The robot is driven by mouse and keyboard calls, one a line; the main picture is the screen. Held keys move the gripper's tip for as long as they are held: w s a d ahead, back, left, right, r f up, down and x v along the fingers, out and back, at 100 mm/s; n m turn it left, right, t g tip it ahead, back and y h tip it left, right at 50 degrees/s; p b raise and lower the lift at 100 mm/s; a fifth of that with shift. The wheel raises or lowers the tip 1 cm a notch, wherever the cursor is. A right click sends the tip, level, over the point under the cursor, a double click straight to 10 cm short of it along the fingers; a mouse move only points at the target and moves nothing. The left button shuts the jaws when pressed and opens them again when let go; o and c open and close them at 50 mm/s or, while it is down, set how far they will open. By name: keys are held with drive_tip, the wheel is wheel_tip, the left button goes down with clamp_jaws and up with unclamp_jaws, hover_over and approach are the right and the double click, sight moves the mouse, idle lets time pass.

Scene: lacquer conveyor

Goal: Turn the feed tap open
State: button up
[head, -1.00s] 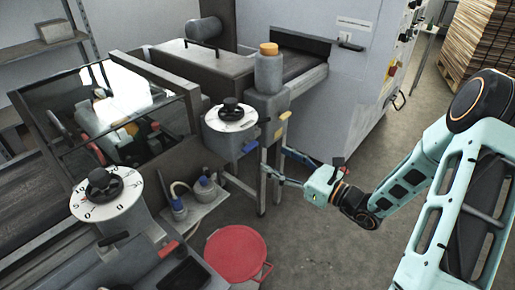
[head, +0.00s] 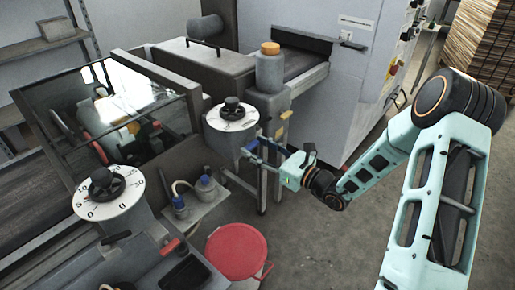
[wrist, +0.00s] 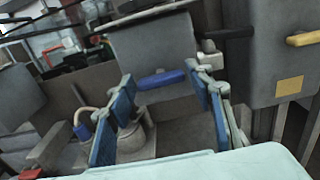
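A blue lever handle (wrist: 160,79) sticks out of the front of a grey box in the wrist view. In the head view this box (head: 229,143) carries a dial with a black knob. A yellow lever handle (wrist: 303,38) is on the neighbouring grey housing; it also shows in the head view (head: 284,116). No label shows which is the feed tap. My gripper (wrist: 163,108) is open and empty, its blue-padded fingers either side of the blue handle in the wrist picture. The handle appears beyond the fingertips; contact cannot be told.
A second dial (head: 108,192) and a red handle (head: 171,246) are at the lower left. A grey bottle (head: 269,70) with an orange cap stands above the yellow handle.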

drive_tip(key=c, duration=0.7)
drive_tip(key=shift+o, duration=0.2)
drive_tip(key=shift+f+n+b, duration=0.15)
drive_tip(key=shift+n+b, duration=0.25)
drive_tip(key=shift+b, duration=0.05)
drive_tip(key=n+b, duration=0.4)
drive_tip(key=b, duration=0.3)
drive_tip(key=n+b, duration=0.5)
drive_tip(key=b, duration=0.2)
drive_tip(key=f+n+b, duration=0.1)
drive_tip(key=n+b, duration=0.3)
drive_tip(key=b, duration=0.3)
drive_tip(key=shift+s+a+n, duration=0.15)
drive_tip(key=shift+s+n, duration=0.05)
drive_tip(key=shift+n, duration=0.2)
drive_tip(key=n+b, duration=0.2)
drive_tip(key=b, duration=0.2)
drive_tip(key=shift+r+b, duration=0.1)
drive_tip(key=shift+b, duration=0.3)
drive_tip(key=shift+r+n+b, duration=0.1)
drive_tip(key=shift+n+b, duration=0.4)
drive_tip(key=shift+b, duration=0.2)
drive_tip(key=shift+r+n+b, duration=0.15)
drive_tip(key=shift+n+b, duration=0.15)
drive_tip(key=shift+b, duration=0.1)
